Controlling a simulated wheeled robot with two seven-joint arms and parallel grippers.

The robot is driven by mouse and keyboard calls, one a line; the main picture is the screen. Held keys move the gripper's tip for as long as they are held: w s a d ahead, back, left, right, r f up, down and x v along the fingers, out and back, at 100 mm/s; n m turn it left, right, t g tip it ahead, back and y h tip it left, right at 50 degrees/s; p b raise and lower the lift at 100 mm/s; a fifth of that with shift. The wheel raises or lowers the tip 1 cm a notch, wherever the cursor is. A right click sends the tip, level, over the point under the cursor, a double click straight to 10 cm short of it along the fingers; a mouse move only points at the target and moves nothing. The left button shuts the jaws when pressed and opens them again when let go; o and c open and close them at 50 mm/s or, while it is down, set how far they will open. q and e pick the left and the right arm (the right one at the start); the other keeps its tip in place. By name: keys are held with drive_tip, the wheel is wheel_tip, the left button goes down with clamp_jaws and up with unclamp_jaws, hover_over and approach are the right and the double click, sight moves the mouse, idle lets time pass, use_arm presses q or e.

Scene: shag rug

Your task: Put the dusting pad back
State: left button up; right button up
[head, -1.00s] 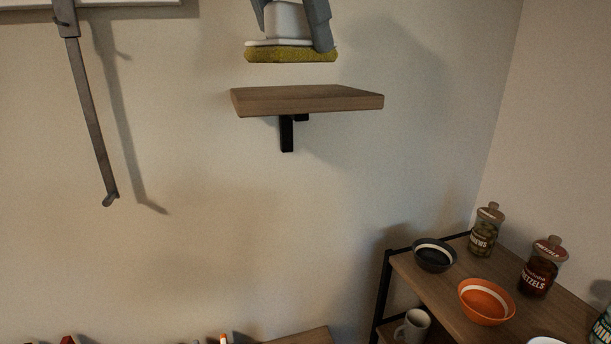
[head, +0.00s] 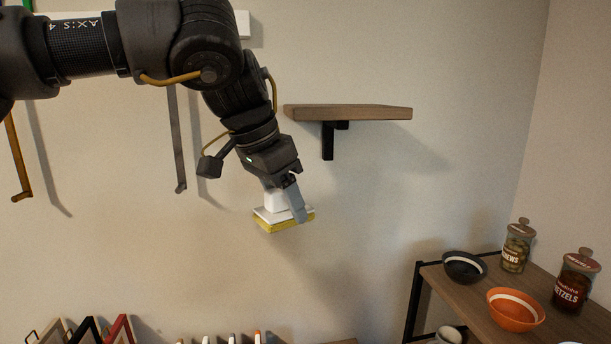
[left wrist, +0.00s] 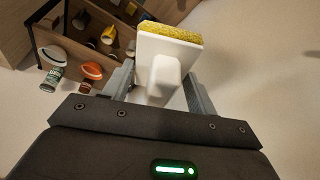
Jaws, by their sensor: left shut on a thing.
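The dusting pad (head: 284,222) has a yellow spongy face, a white backing plate and a white handle block. My left gripper (head: 284,198) is shut on its white handle and holds it in the air, yellow side down, below and left of the wooden wall shelf (head: 350,113). The shelf sits on a black bracket and its top shows nothing on it. In the left wrist view the pad (left wrist: 170,47) is between the two grey fingers of the gripper (left wrist: 160,82). My right gripper is in neither view.
A shelf unit at the lower right holds a black bowl (head: 464,267), an orange bowl (head: 515,309) and two labelled jars (head: 517,246). Hooked bars (head: 178,140) hang on the wall at left. Frames and small upright items (head: 257,336) line the bottom edge.

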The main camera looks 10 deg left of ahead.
use_arm(q)
drive_tip(key=a+f+b, duration=0.2)
drive_tip(key=a+f, duration=0.2)
drive_tip(key=f, duration=0.8)
drive_tip(key=a+f+b, duration=0.2)
drive_tip(key=a+f, duration=0.1)
drive_tip(key=f, duration=0.9)
drive_tip(key=s+a+f+b, duration=0.2)
drive_tip(key=s+f, duration=0.3)
drive_tip(key=f, duration=0.4)
drive_tip(key=s+a+f+m+b, duration=0.1)
drive_tip(key=s+a+f+b, duration=0.2)
drive_tip(key=f, duration=0.7)
drive_tip(key=shift+s+a, duration=0.9)
